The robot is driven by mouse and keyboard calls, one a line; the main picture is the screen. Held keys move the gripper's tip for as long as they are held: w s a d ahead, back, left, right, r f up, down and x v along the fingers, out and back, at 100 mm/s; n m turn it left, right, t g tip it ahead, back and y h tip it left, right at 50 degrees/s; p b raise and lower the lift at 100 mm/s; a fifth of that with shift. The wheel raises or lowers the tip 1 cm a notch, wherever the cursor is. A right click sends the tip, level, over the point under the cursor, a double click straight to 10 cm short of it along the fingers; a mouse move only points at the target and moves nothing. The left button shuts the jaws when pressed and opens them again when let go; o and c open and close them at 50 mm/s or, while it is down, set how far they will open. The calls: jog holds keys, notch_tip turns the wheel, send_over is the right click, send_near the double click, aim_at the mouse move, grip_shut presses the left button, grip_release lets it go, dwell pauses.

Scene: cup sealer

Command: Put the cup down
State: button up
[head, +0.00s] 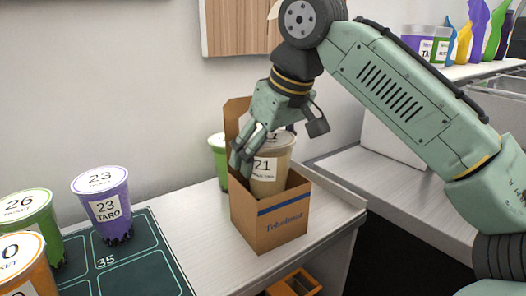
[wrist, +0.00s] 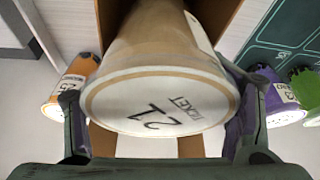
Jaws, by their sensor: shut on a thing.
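My gripper (head: 259,152) is shut on a tan cup with a white lid marked 21 (head: 268,172). The cup is upright, with its lower part inside an open cardboard box (head: 277,231) and its upper part above the rim. Whether its base touches the box floor is hidden. In the wrist view the cup's lid (wrist: 160,101) fills the middle, with one finger on each side.
A green cup (head: 217,158) stands behind the box. A purple cup 23 (head: 106,208), a green cup 26 (head: 30,222) and an orange cup (head: 24,268) are at left by a dark green mat (head: 146,268). The counter's right edge is near the box.

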jog(key=shift+f, duration=0.3)
jog(key=o, duration=1.9)
jog(key=shift+c, duration=0.2)
jog(key=shift+r, duration=0.3)
jog(key=v, duration=1.2)
jog(key=shift+r, duration=0.35)
